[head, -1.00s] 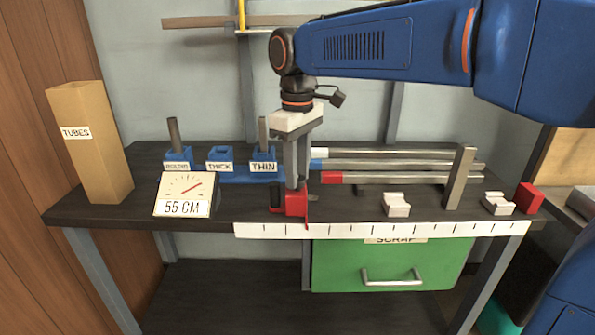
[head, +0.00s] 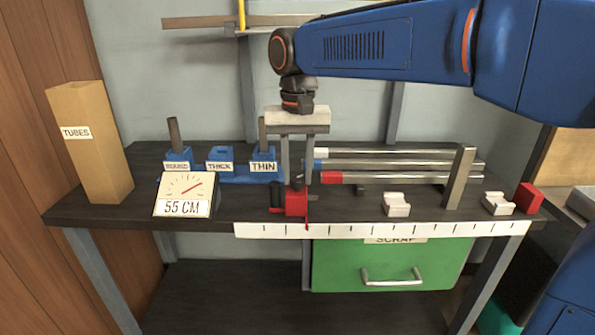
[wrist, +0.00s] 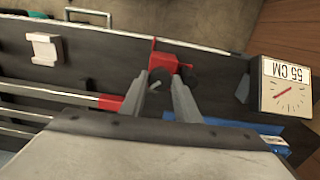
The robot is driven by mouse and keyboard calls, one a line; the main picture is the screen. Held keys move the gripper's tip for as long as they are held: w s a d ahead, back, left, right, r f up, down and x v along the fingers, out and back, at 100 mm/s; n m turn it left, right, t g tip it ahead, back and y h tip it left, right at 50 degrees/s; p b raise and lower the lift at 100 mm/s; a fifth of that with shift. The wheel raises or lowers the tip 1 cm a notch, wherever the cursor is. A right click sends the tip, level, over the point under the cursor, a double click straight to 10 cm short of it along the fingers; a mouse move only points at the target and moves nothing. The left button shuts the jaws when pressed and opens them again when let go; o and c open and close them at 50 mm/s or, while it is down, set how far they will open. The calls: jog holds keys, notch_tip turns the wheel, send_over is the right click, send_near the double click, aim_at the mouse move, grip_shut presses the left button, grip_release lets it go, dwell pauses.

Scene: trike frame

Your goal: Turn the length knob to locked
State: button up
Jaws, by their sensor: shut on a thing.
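The length stop is a red block (head: 296,203) with a black part at its left, standing on the bench just behind the white ruler (head: 370,230). It also shows in the wrist view (wrist: 165,62). My gripper (head: 296,184) points straight down onto the top of the red block. Its fingers are shut on the small knob there, which is mostly hidden between the fingertips. In the wrist view the fingertips (wrist: 167,76) meet beside the red block. I cannot read any lock marking on the knob. The dial sign (head: 184,195) reads 55 CM.
Pale rests (head: 396,204) stand to the right. Blue holders (head: 220,158) and a tubes box (head: 90,145) are at the left. A green scrap drawer (head: 340,265) is below.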

aim_at(298, 178)
jog(key=m, duration=0.3)
jog(key=shift+m, duration=2.2)
jog(key=o, duration=1)
jog(key=shift+o, duration=0.2)
jog(key=shift+r, duration=0.15)
notch_tip(298, 178, up, 17)
